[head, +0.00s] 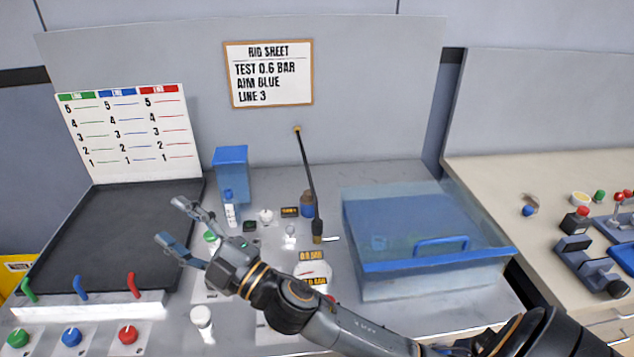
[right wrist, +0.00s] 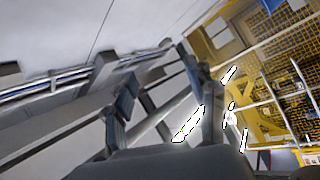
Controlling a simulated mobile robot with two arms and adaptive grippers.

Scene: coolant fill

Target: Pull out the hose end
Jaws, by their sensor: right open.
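A thin black hose (head: 309,180) hangs from a brass fitting on the back panel in the head view. Its lower end (head: 317,230), with a brass-coloured part, reaches down to the bench between the small parts and the blue tray. I cannot tell whether this end is plugged into something. My right gripper (head: 170,222) is open and empty, well left of the hose, in front of the black board's right edge. Its forearm crosses the front of the bench. The open fingers also show in the right wrist view (right wrist: 155,75), with no hose there. My left gripper is not in view.
A clear blue tray (head: 400,262) with a handle stands right of the hose. A blue box (head: 231,175), a gauge (head: 313,271) and small bottles crowd the middle. Green, blue and red hooked pieces (head: 80,288) stand on a white rail at left. The black board (head: 110,235) is bare.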

